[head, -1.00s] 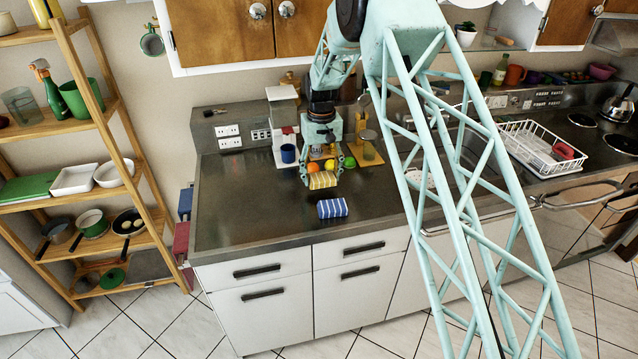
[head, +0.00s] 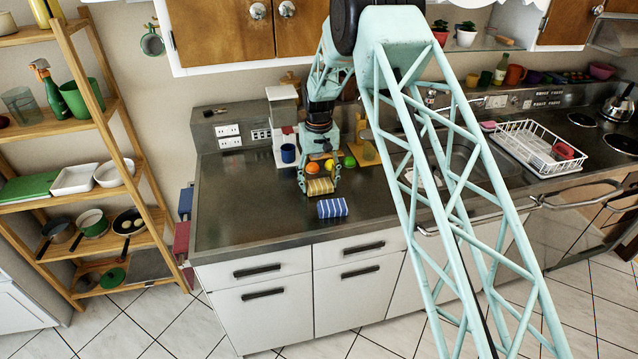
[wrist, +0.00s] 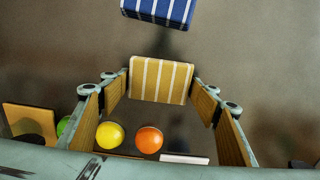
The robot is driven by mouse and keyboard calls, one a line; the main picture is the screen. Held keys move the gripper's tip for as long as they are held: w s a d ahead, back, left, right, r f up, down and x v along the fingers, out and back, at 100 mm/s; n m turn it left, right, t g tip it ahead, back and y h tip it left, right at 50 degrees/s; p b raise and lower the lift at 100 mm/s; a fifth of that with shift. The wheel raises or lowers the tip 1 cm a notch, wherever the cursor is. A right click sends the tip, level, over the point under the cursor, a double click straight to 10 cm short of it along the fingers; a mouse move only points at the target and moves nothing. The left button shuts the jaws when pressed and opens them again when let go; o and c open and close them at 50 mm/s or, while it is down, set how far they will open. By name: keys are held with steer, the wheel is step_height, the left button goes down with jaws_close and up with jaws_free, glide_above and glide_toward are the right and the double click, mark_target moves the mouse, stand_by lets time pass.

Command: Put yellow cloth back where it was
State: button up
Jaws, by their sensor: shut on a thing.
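The yellow cloth (head: 320,187) with white stripes is a folded block between the fingers of my gripper (head: 319,182). In the wrist view, my gripper (wrist: 160,90) is shut on the yellow cloth (wrist: 158,80), with a finger at each side. The cloth is level and at or just above the counter; I cannot tell whether it touches. A blue cloth (head: 332,208) with white stripes lies on the counter nearer the front edge. It also shows at the top of the wrist view (wrist: 160,10), apart from the yellow one.
An orange (head: 313,168), a lemon (head: 329,165) and a green fruit (head: 349,162) sit behind my gripper. A blue mug (head: 288,153) stands under a white machine to the left. The counter (head: 235,205) is clear on the left. A dish rack (head: 528,148) stands far right.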

mark_target(319, 182)
stand_by(0.3)
steer(key=o, duration=0.9)
steer(key=shift+f, duration=0.1)
steer(key=shift+r, duration=6.15)
steer(key=shift+r, duration=0.15)
